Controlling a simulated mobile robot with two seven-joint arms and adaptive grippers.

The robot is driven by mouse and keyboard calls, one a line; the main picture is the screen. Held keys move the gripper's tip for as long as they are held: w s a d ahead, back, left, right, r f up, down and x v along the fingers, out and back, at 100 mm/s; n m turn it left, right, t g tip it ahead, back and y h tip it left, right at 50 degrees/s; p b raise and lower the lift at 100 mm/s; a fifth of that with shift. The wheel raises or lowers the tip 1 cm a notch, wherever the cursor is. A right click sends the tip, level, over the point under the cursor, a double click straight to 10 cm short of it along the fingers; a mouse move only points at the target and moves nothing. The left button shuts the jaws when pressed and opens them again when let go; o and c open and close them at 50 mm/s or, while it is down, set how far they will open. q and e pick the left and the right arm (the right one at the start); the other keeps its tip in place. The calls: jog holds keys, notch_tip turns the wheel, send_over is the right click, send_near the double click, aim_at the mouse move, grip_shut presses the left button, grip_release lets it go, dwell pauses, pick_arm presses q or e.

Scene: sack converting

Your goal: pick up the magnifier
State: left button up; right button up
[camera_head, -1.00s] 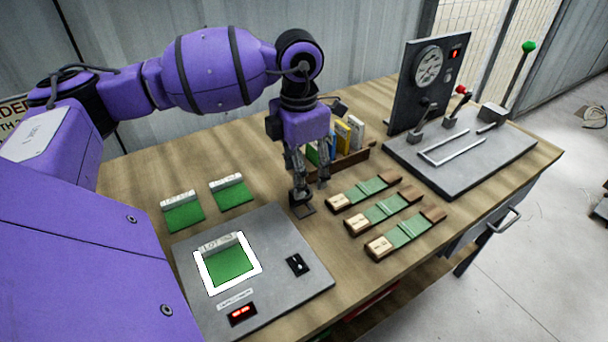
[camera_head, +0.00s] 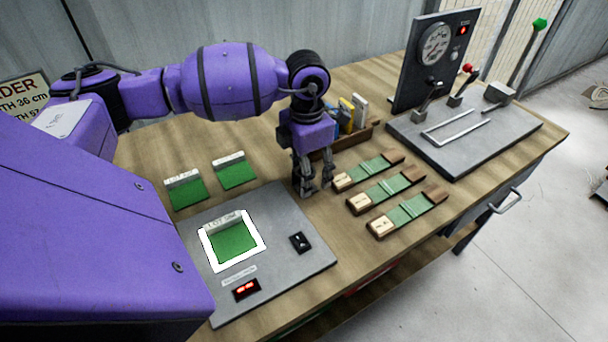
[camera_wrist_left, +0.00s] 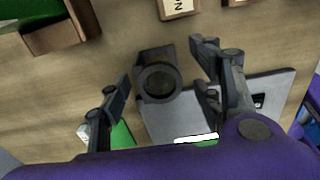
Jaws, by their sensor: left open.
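The magnifier is a small dark piece with a round lens ring and a square part. It shows in the left wrist view (camera_wrist_left: 158,82) between the two fingers, over the wooden bench top. My left gripper (camera_head: 317,190) points down, low over the bench, in the head view. Its fingers hide most of the magnifier there. In the left wrist view my left gripper (camera_wrist_left: 162,84) is open, with a finger on each side of the magnifier and visible gaps. Whether a fingertip touches it cannot be told. My right gripper is in neither view.
A grey light panel (camera_head: 285,270) with a lit green sample lies left of my gripper. Several wooden holders with green strips (camera_head: 385,187) lie close on the right. A wooden rack (camera_head: 345,138) stands behind. A gauge-and-lever station (camera_head: 470,147) is farther right.

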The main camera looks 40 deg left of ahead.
pick_arm(q)
jog(key=c, duration=1.3)
jog(key=shift+o, duration=0.2)
jog(key=shift+r, duration=0.15)
